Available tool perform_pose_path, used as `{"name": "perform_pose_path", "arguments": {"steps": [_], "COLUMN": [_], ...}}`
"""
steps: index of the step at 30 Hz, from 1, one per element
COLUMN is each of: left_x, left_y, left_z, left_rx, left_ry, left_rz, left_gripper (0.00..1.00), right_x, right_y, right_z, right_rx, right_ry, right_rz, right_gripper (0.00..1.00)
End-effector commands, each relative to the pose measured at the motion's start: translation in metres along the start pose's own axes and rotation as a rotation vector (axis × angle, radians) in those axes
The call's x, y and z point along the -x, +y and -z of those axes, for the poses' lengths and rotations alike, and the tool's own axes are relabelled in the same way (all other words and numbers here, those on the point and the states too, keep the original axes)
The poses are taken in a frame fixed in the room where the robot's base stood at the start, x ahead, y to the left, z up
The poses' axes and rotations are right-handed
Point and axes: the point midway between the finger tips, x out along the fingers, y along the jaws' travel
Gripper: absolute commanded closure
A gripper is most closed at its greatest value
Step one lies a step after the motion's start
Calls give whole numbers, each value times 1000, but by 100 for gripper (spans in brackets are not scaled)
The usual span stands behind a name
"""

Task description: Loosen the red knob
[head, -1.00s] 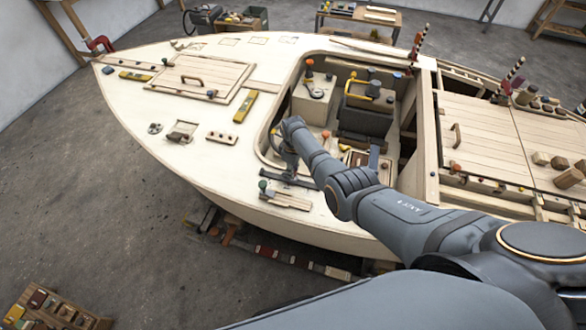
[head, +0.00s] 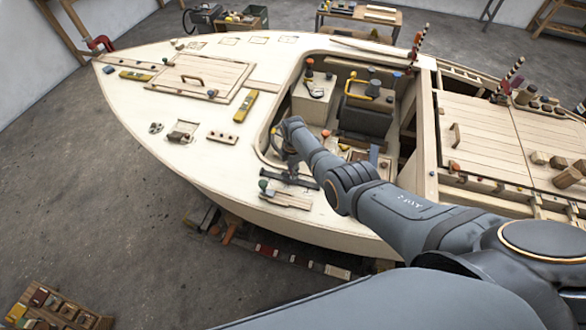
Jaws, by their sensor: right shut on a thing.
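My right gripper (head: 291,177) is the dark one at the end of the grey arm that reaches in from the right. It points down onto a small wooden panel (head: 290,199) on the near side of the deck, beside the cockpit opening. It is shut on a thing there. The red knob cannot be made out, because the gripper covers that spot. A green knob (head: 263,184) shows on the left end of the same panel, just beside the gripper. My left gripper is not in view.
The cockpit (head: 364,120) with a seat and console lies just behind my right gripper. A yellow level (head: 245,106) and a small pegged block (head: 222,137) lie on the deck to the left. The deck between them and the panel is clear.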

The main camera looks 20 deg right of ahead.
Motion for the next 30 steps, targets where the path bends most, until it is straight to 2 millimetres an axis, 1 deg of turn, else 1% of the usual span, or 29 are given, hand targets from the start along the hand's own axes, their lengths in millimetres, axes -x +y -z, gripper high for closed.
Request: {"name": "perform_pose_path", "arguments": {"steps": [1, 6, 12, 28, 29, 30], "left_x": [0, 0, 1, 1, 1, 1], "left_y": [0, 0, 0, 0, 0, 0], "left_z": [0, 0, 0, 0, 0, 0], "left_rx": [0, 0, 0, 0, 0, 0], "left_ry": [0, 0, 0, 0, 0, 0], "left_rz": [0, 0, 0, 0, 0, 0], "left_gripper": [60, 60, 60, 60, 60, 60], "right_x": [-3, -3, -4, -4, -4, -4], "right_y": [-4, -4, -4, -5, -5, -5], "right_z": [0, 0, 0, 1, 1, 1], "right_rx": [27, 111, 167, 188, 188, 188], "right_ry": [1, 1, 2, 2, 2, 2], "right_rz": [8, 9, 9, 11, 11, 11], "right_gripper": [100, 100, 100, 100, 73, 67]}}
